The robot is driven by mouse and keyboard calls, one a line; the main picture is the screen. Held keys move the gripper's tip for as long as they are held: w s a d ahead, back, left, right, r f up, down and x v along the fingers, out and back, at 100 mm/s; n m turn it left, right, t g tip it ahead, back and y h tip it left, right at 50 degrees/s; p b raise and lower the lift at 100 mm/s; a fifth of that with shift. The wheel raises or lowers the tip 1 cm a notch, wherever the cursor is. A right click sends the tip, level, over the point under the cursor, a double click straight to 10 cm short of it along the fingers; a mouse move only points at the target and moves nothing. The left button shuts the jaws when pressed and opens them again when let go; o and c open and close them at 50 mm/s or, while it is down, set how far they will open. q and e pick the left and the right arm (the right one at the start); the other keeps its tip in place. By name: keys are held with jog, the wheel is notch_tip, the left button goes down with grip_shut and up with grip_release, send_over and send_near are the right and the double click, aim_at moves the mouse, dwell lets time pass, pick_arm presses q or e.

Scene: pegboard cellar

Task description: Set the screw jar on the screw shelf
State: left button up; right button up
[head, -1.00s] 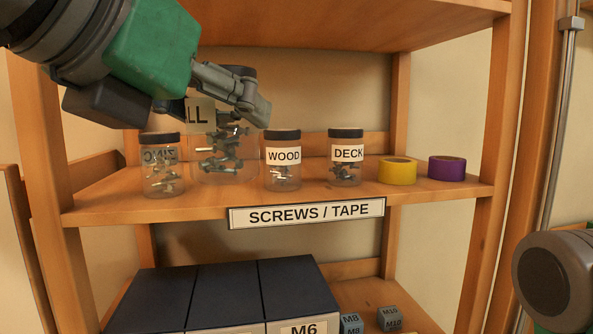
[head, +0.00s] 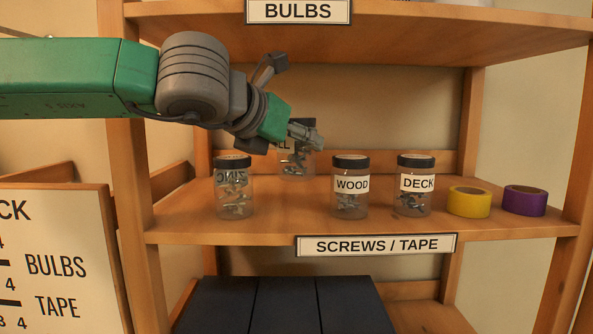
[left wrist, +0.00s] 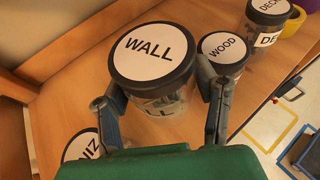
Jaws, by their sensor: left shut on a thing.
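The screw jar (head: 297,165), a clear jar with a dark lid and screws inside, is between the ZINC jar (head: 234,200) and the WOOD jar (head: 350,200), farther back. Its lid reads WALL in the left wrist view (left wrist: 155,53). My left gripper (head: 312,137) is shut on it, with one finger on each side (left wrist: 160,88). The jar looks upright. Its base shows near the back of the screw shelf (head: 280,229); I cannot tell whether it touches the board. My right gripper is out of view.
A DECK jar (head: 413,199), yellow tape (head: 469,203) and purple tape (head: 524,202) stand along the shelf to the right. The BULBS shelf (head: 420,29) is above. Dark boxes (head: 285,306) stand below. A shelf post (head: 133,180) is at the left.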

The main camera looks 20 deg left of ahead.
aim_at(297, 179)
pick_arm(q)
notch_tip(297, 179, down, 2)
jog(key=shift+f, duration=0.15)
jog(key=f, duration=0.1)
jog(key=d+f, duration=0.1)
jog(key=f, duration=0.1)
jog(key=shift+s+d, duration=0.1)
jog(key=shift+s, duration=0.05)
jog(key=shift+w+f, duration=0.25)
jog(key=shift+f, duration=0.15)
jog(key=shift+a+f, duration=0.1)
jog(key=shift+a, duration=0.2)
jog(key=o, duration=1.6)
jog(key=shift+s+a+f, duration=0.1)
jog(key=shift+a, duration=0.15)
jog(key=shift+d, duration=0.15)
